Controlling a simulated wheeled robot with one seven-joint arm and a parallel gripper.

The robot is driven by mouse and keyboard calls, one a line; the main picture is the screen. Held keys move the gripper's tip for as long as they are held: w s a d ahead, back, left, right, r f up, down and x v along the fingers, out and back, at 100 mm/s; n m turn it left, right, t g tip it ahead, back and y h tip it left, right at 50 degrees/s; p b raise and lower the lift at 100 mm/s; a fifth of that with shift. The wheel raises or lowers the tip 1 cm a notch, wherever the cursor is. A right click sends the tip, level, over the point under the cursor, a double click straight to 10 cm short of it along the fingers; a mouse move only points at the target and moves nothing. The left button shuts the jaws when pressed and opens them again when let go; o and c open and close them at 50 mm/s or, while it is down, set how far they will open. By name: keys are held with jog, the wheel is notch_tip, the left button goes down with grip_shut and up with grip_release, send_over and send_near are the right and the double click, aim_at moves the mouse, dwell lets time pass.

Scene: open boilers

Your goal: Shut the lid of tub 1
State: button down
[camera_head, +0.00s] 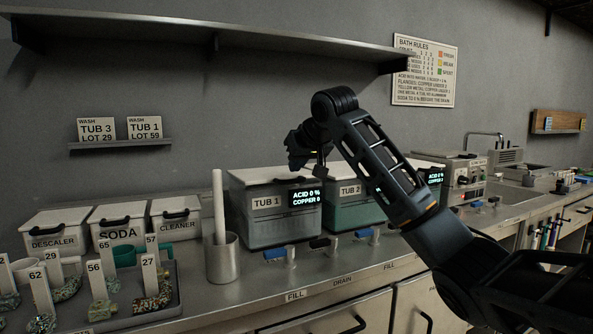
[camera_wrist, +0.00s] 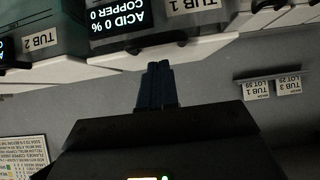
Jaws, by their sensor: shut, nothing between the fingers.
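Tub 1 (camera_head: 272,222) is a grey, see-through box with a white lid (camera_head: 262,174) and a lit display reading acid 0 %, copper 0. The lid looks flat on top of the tub; I cannot tell if a thin gap is left. In the wrist view, which is upside down, the lid's white edge (camera_wrist: 200,46) runs past the fingertips. My gripper (camera_head: 298,160) is over the right part of tub 1. Its fingers (camera_wrist: 157,70) are shut and empty, close to the lid's edge. Whether they touch it is unclear.
Tub 2 (camera_head: 350,217) stands directly right of tub 1, partly hidden by my arm. A steel cup (camera_head: 222,262) with a tall white rod stands at the left front. Blue and black valve handles line the counter front. A shelf (camera_head: 200,35) hangs above.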

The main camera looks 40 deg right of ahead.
jog(key=shift+w+f, duration=0.1)
jog(key=shift+f, duration=0.85)
jog(key=shift+s+f+t+b, duration=0.2)
jog(key=shift+f+t+b, duration=0.3)
jog(key=shift+f+b, duration=0.75)
jog(key=shift+f, duration=0.3)
jog(key=shift+p, duration=0.3)
